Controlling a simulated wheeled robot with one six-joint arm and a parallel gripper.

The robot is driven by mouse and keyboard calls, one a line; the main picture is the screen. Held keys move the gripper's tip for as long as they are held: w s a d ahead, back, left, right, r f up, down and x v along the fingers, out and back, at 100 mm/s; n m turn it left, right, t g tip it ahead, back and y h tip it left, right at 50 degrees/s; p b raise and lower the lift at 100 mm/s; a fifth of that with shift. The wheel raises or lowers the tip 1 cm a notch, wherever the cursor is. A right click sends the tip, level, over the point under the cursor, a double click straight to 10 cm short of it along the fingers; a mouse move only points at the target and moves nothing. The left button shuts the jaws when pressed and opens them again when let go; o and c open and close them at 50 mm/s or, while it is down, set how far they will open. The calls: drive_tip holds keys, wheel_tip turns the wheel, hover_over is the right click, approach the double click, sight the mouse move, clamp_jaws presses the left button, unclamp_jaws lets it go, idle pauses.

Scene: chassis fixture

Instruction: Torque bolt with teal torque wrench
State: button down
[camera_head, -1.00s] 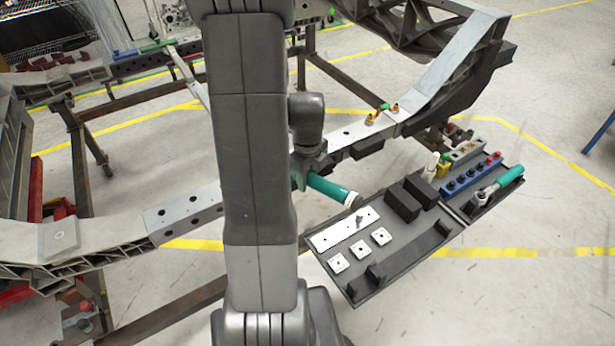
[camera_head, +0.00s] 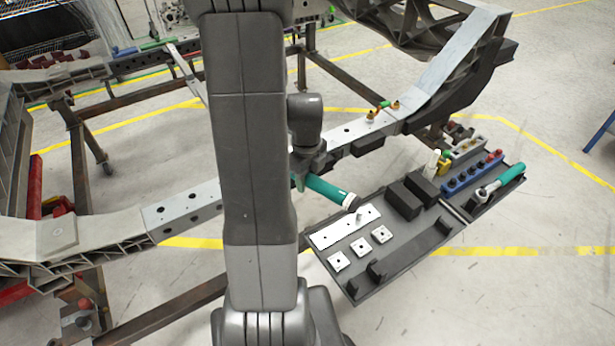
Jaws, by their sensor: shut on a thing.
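A teal-handled wrench (camera_head: 326,188) with a pale ring and dark end juts out to the right from behind my arm. It is held in the air just above the left part of the dark tray (camera_head: 400,262). My gripper (camera_head: 299,180) is shut on it and mostly hidden behind my arm, as is the wrench's other end. Gold bolts (camera_head: 395,106) stand on the light chassis rail (camera_head: 345,137), right of and beyond the gripper. A second teal-handled ratchet tool (camera_head: 500,181) lies in the tray's right part.
The tray holds a long white plate (camera_head: 332,232), several small square plates (camera_head: 360,247) and black blocks (camera_head: 403,201). A blue socket rack (camera_head: 472,174) stands near the ratchet tool. The chassis frame crosses behind my arm. Open floor lies to the right.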

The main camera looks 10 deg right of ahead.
drive_tip(key=shift+s+a, duration=0.4)
drive_tip(key=shift+s+a+m, duration=0.1)
drive_tip(key=shift+a+m, duration=0.05)
drive_tip(key=shift+m, duration=0.15)
drive_tip(key=shift+s+a+m, duration=0.3)
drive_tip(key=shift+s+a, duration=0.05)
drive_tip(key=shift+a, duration=0.15)
drive_tip(key=shift+a, duration=0.15)
idle(0.5)
drive_tip(key=shift+s+a+m, duration=0.35)
drive_tip(key=shift+a+m, duration=0.05)
drive_tip(key=shift+a, duration=0.15)
drive_tip(key=shift+s+a+b, duration=0.1)
drive_tip(key=shift+a+b, duration=0.1)
drive_tip(key=shift+b, duration=0.1)
drive_tip(key=shift+r+p, duration=0.95)
drive_tip(key=shift+r, duration=0.2)
idle(0.6)
